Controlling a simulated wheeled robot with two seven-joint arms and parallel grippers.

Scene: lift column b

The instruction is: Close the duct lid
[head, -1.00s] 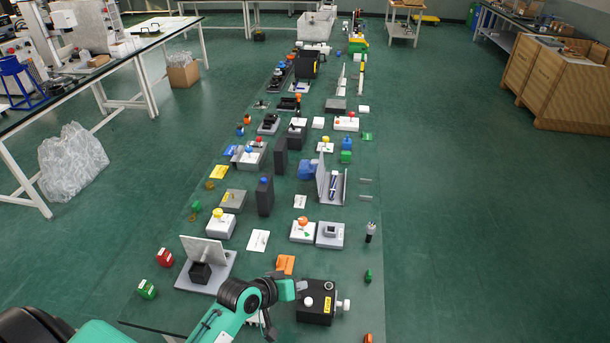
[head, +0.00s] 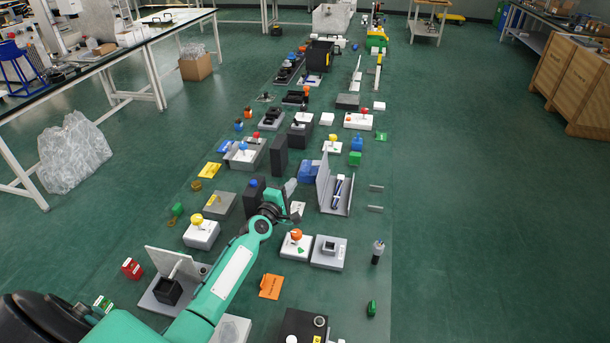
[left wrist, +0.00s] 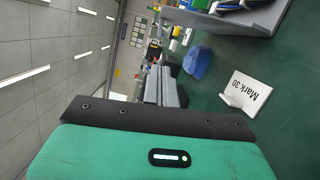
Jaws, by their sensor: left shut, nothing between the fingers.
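The duct (head: 344,200) is a grey open channel with blue and dark cable-like pieces inside. Its lid (head: 323,180) is a grey plate standing upright along the channel's left side, so the duct is open. Part of the duct appears at the upper right of the left wrist view (left wrist: 243,22). My left gripper (head: 290,188) is shut and empty, to the left of the lid and apart from it in the head view. Its grey fingers also show in the left wrist view (left wrist: 167,88). My right gripper is not in view.
A white card marked "Mark 30" (left wrist: 245,92) stands near the gripper. A blue object (head: 309,171) is just left of the duct. Dark upright blocks (head: 278,156) stand further left. An orange-knobbed white box (head: 296,246) and a grey box (head: 328,253) are nearer.

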